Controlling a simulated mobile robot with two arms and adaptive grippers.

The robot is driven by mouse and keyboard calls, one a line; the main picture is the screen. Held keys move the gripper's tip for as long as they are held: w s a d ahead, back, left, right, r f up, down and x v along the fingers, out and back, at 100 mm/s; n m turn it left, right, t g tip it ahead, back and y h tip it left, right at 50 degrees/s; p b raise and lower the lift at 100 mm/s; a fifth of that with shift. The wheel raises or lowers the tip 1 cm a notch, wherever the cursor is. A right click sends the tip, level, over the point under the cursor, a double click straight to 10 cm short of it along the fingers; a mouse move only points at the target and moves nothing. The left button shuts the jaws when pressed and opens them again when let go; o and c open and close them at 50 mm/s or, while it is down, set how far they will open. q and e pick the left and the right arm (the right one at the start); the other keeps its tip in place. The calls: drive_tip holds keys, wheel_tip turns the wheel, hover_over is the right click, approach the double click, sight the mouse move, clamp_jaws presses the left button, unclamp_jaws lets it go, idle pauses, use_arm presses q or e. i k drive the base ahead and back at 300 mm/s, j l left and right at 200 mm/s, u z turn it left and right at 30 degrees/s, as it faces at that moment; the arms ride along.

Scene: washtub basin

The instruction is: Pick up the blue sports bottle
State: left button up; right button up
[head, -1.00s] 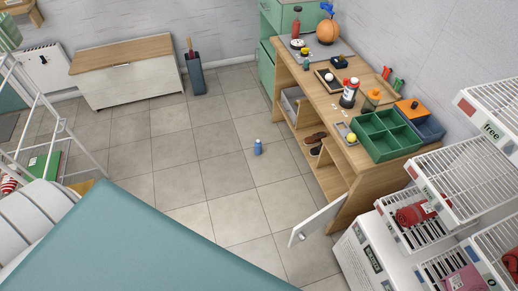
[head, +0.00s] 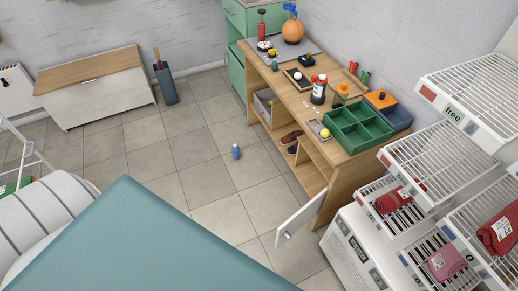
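The blue sports bottle (head: 236,152) stands upright on the grey tiled floor in the middle of the head view, to the left of the wooden workbench. It is small and has a pale top. Nothing touches it. Neither of my grippers shows in the head view.
The wooden workbench (head: 345,172) has an open cabinet door (head: 301,217) sticking out over the floor. White wire racks (head: 440,160) stand at the right. A teal surface (head: 130,245) fills the lower left. Tiled floor around the bottle is clear. A wooden-topped cabinet (head: 95,95) stands at the back wall.

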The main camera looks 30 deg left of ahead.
sight(235, 151)
drive_tip(key=i+j+z, duration=0.1)
drive_tip(key=j+z, duration=0.6)
drive_tip(key=i+j+z, duration=0.1)
drive_tip(key=j+z, duration=0.35)
drive_tip(key=j, duration=0.5)
drive_tip(key=j+z, duration=0.15)
drive_tip(key=j, duration=0.4)
drive_tip(key=k+j+z, duration=0.1)
drive_tip(key=j, duration=0.5)
drive_tip(key=k+j+z, duration=0.15)
drive_tip(key=j, duration=0.4)
drive_tip(key=k+j+z, duration=0.1)
drive_tip(key=j, duration=0.5)
